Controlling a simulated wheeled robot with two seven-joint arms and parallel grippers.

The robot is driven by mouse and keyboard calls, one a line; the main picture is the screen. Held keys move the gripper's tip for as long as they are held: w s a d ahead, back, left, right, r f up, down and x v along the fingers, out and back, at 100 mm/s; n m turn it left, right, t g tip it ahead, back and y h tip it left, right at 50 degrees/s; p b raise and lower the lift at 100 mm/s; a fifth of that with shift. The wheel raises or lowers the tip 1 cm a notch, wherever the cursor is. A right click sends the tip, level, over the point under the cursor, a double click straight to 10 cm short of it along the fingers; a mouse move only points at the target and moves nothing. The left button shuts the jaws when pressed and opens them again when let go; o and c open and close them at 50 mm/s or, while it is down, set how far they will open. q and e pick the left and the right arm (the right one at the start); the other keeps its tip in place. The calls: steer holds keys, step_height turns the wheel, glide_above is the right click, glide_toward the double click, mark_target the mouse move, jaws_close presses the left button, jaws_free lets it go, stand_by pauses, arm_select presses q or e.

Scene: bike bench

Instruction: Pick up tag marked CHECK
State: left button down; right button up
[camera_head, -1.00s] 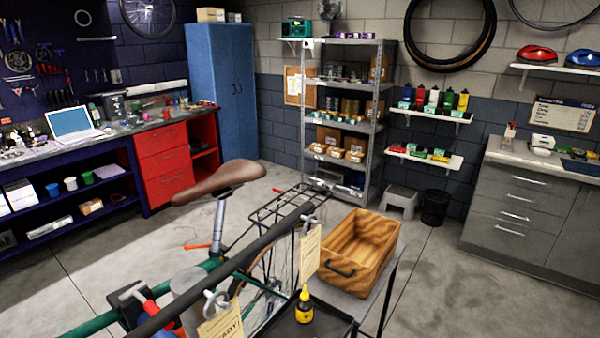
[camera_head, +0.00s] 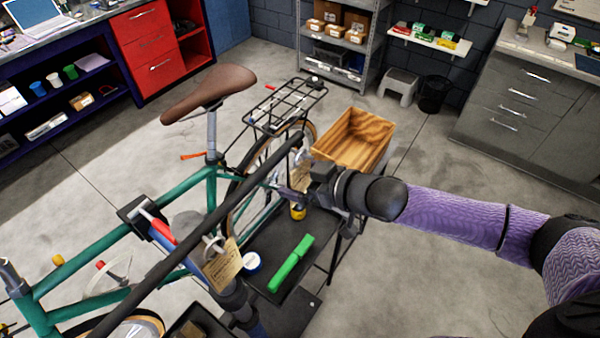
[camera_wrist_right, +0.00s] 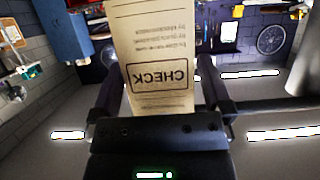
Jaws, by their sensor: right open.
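The tag marked CHECK (camera_wrist_right: 160,40) is a cream paper tag. In the right wrist view it lies between the two fingers of my right gripper (camera_wrist_right: 158,85), its boxed word upside down. The fingers stand apart, with gaps on both sides of the tag. In the head view my right gripper (camera_head: 291,192) is at the dark bar above the bench tray, and it mostly hides this tag. A second tag (camera_head: 222,266) hangs from a hook lower on the bar; its print is too small to read now. My left gripper is not in view.
The dark bar (camera_head: 235,205) runs diagonally beside the green bike frame (camera_head: 90,252). A wooden crate (camera_head: 372,130) stands behind my right gripper. The dark tray (camera_head: 262,235) below holds a green tool (camera_head: 291,263), a yellow bottle (camera_head: 298,212) and a white-and-blue round item (camera_head: 251,262).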

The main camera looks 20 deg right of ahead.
steer(key=shift+w+a+f, duration=0.1)
steer(key=shift+w+f, duration=0.05)
steer(key=shift+w, duration=0.15)
steer(key=c, duration=0.9)
steer(key=shift+s, duration=0.1)
